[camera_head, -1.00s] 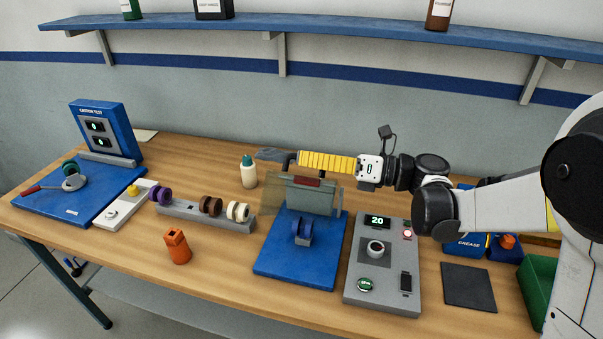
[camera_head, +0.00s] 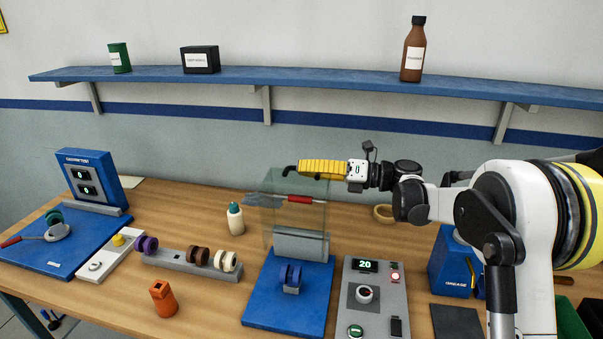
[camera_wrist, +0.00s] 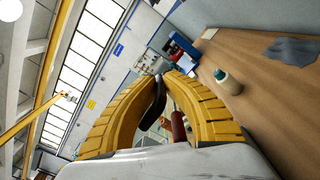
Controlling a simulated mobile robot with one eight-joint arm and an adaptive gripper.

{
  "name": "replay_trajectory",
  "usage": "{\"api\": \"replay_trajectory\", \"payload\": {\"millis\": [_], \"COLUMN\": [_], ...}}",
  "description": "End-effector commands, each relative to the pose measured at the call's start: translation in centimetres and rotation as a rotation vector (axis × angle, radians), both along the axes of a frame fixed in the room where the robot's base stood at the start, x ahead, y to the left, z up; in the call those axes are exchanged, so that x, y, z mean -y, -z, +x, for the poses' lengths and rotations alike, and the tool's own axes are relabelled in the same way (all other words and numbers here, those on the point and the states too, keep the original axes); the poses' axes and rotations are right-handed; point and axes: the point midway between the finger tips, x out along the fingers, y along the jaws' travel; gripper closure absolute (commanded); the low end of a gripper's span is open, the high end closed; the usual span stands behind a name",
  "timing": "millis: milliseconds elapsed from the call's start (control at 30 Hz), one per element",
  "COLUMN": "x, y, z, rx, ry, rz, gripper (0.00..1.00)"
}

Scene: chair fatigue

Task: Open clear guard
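The clear guard (camera_head: 283,214) stands raised, near upright, over the blue base plate (camera_head: 270,311) in the head view. Its red handle (camera_head: 299,199) is near the upper part of the panel. My gripper (camera_head: 288,170), with yellow fingers and dark tips, is just above the handle, at the panel's upper edge. In the wrist view, the two fingers arch together and their tips (camera_wrist: 166,76) nearly meet. The red handle (camera_wrist: 179,130) shows between the fingers there, with no clear grip on it. Whether a finger touches the guard is hard to tell.
A grey control box (camera_head: 377,293) showing 20 stands right of the base. A blue-purple wheel (camera_head: 290,274) sits on the base. A white bottle (camera_head: 235,219), a wheel rack (camera_head: 180,262) and an orange object (camera_head: 163,298) are left. A shelf (camera_head: 330,83) runs above.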

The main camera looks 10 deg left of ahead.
Motion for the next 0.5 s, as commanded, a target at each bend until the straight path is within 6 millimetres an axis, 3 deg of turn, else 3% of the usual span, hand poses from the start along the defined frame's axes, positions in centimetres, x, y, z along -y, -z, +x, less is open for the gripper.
{"api": "replay_trajectory", "payload": {"millis": [500], "x": [0.25], "y": [0.52], "z": [1.25], "rx": [0.007], "ry": [0.011], "rz": [-0.004], "gripper": [1.00]}}
